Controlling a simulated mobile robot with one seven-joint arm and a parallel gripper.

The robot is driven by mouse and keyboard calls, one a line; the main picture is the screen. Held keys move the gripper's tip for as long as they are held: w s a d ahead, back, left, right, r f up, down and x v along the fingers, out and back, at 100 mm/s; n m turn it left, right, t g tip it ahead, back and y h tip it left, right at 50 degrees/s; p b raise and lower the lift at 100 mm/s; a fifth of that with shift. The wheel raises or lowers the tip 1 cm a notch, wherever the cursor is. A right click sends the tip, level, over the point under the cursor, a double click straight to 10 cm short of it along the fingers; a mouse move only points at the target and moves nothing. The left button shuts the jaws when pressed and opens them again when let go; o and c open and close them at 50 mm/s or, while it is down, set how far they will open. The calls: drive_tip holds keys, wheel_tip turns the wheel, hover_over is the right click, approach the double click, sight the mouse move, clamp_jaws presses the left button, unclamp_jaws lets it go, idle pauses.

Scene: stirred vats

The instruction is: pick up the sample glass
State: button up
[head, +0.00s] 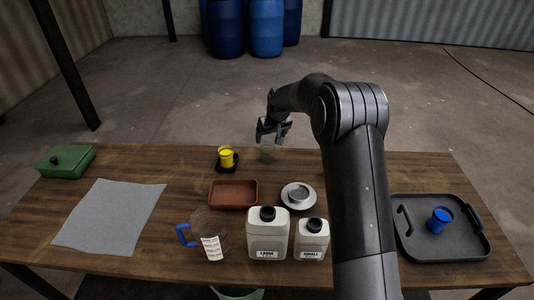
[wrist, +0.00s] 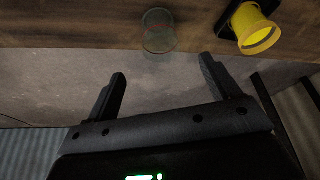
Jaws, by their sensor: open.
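The sample glass (wrist: 160,32) is a clear, faintly greenish cup near the far edge of the wooden table. In the head view it shows only faintly (head: 268,153), just below my gripper (head: 272,128). In the wrist view my gripper (wrist: 163,88) has its two fingers spread with nothing between them. The glass lies beyond the fingertips, roughly in line with the gap, and apart from them.
A yellow cup (head: 226,158) on a dark base stands left of the glass. A brown tray (head: 233,194), a metal dish (head: 298,196), two white jugs (head: 268,236) and a measuring jug (head: 209,234) stand nearer. A black tray (head: 440,246) with a blue cup (head: 439,220) is right.

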sight(266, 150)
drive_tip(key=x, duration=1.3)
drive_tip(key=shift+w, duration=0.1)
drive_tip(key=shift+c, duration=0.4)
drive_tip(key=c, duration=1.2)
drive_tip(key=shift+r, duration=0.15)
